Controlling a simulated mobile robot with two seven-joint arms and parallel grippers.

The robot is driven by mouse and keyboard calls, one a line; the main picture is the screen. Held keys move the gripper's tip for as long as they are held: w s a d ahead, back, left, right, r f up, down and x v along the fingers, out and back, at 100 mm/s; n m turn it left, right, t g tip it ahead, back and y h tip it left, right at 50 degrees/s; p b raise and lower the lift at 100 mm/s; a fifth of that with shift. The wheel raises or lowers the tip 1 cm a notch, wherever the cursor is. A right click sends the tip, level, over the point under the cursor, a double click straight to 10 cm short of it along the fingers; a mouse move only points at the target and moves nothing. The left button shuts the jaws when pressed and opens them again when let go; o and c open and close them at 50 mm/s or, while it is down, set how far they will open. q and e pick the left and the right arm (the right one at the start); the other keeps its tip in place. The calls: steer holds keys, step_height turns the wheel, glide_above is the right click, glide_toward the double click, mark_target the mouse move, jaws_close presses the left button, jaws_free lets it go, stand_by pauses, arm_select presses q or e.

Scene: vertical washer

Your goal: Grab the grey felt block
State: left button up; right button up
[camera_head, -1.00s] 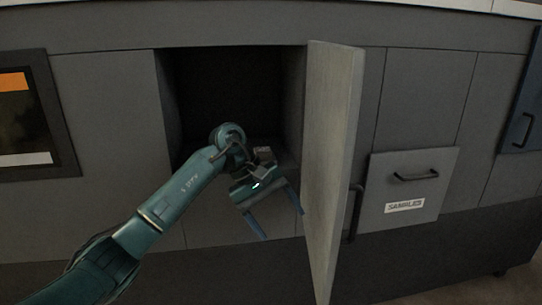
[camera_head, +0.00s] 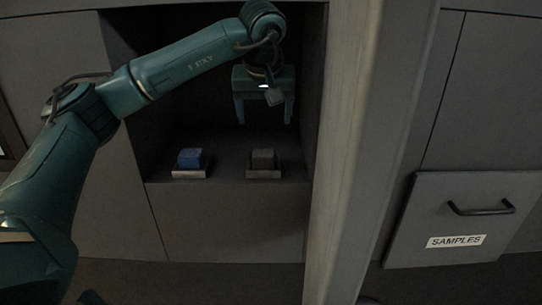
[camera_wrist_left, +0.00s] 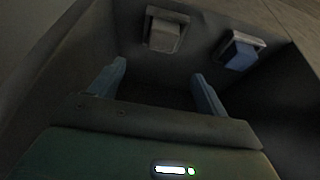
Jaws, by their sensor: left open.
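The grey felt block (camera_head: 263,159) sits on a small light pad on the floor of the open compartment, at its right side. It also shows in the left wrist view (camera_wrist_left: 163,37), ahead of the fingers and near the top. My left gripper (camera_head: 264,122) is inside the compartment, above the grey block and apart from it, with its fingers pointing down. It is open and empty; its two blue fingers are spread in the left wrist view (camera_wrist_left: 158,78). My right gripper is in neither view.
A blue block (camera_head: 190,158) sits on a similar pad (camera_head: 189,174) to the left of the grey one. A panel labelled SAMPLES (camera_head: 430,210), with a dark handle, is farther right.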

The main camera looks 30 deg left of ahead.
mark_target(263, 152)
arm_select(q)
steer(key=x, duration=0.4)
steer(key=p+x, duration=0.1)
steer(key=x, duration=0.6)
steer(key=shift+s+a+f+p, duration=0.25)
steer(key=shift+f+p, duration=0.1)
steer(key=shift+f, duration=0.15)
steer(key=shift+c, duration=0.4)
steer(key=c, duration=1)
steer(key=shift+r, duration=0.1)
